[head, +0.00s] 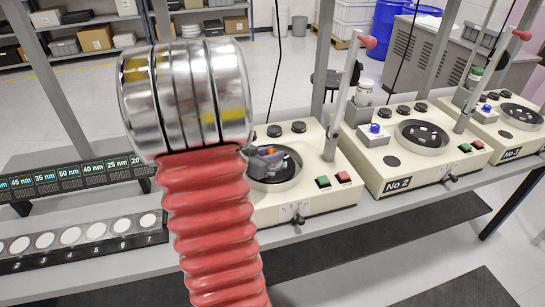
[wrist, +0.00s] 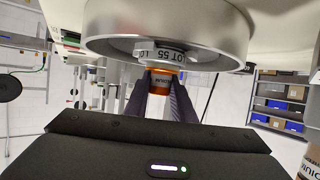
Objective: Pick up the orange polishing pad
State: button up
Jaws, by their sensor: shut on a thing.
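The orange polishing pad (wrist: 159,76) is small and round, with a printed pale band. It sits between the two dark fingers of my gripper (wrist: 159,88) in the wrist view, and they are shut on it. Above it in that picture are a white block lettered LOT 55 (wrist: 165,54) and the round metal bowl (wrist: 110,38). I cannot tell whether the pad touches the block. In the head view my gripper (head: 262,155) is small, over the dark bowl of the nearest polishing machine (head: 313,201), with a bit of orange at its tips.
Machine No 2 (head: 408,176) and machine No 3 (head: 505,133) stand to the right on the bench. A row of white discs (head: 70,236) and a number strip (head: 75,180) lie to the left. My arm hides part of the bench.

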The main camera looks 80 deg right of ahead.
jog(key=shift+a+f, duration=0.1)
jog(key=shift+f, duration=0.1)
grip_shut()
jog(key=shift+r, duration=0.1)
notch_tip(320, 180, up, 10)
jog(key=shift+r, duration=0.1)
dwell(0.6)
